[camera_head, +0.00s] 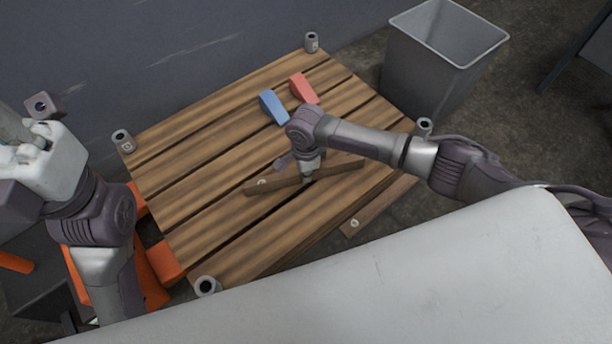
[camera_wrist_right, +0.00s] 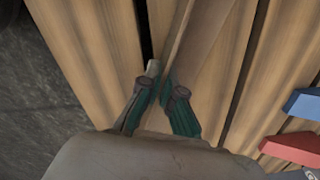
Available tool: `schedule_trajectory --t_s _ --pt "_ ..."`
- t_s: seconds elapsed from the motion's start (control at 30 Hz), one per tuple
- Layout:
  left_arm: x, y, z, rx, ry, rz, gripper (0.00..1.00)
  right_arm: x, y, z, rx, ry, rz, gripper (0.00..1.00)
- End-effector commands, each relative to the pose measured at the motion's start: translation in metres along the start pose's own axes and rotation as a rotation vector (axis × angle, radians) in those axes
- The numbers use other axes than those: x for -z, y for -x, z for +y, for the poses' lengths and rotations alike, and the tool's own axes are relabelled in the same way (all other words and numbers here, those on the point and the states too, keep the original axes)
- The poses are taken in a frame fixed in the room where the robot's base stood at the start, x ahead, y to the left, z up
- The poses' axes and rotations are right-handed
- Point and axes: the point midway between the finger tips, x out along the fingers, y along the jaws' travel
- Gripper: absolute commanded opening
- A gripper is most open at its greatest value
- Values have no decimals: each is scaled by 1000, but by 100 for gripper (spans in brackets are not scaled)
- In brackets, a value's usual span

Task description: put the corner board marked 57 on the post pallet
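The post pallet (camera_head: 215,165) is a slatted wooden deck with grey tube posts at its corners. A long brown corner board (camera_head: 340,170) lies across the slats, with a round white mark near its left end, too small to read. My right gripper (camera_head: 307,177) is on the middle of this board; in the right wrist view its green-padded fingers (camera_wrist_right: 165,90) close around the board (camera_wrist_right: 198,40). A second brown board (camera_head: 378,208) with a white mark lies along the pallet's right side; its mark is unreadable. My left gripper (camera_head: 22,135) is at the left edge, partly cut off.
A blue block (camera_head: 273,107) and a red block (camera_head: 303,88) sit on the pallet's far part. A grey bin (camera_head: 430,65) stands behind right. Orange parts (camera_head: 165,262) are by the pallet's left side. Posts (camera_head: 123,141) rise at the corners. The left slats are clear.

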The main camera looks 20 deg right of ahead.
Motion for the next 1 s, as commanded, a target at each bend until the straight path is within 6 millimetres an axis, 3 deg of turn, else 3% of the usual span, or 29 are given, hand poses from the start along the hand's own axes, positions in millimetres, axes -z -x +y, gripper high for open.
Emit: schedule_trajectory --t_s 0.3,0.4,0.5,0.83,0.9,1.0 --pt "0 -1 0 2 1 -4 0 0 -1 0 0 0 0 0" --pt "0 0 0 2 1 -4 0 0 -1 0 1 1 1 20" --pt "0 0 0 2 1 -4 0 0 -1 0 1 1 0 31" --pt "0 2 0 2 1 -5 0 0 1 -1 2 1 0 31" --pt "0 -6 -1 2 1 -4 0 0 12 0 1 1 -1 31" --pt "-3 2 -2 18 6 -53 0 0 30 0 1 1 -1 31"
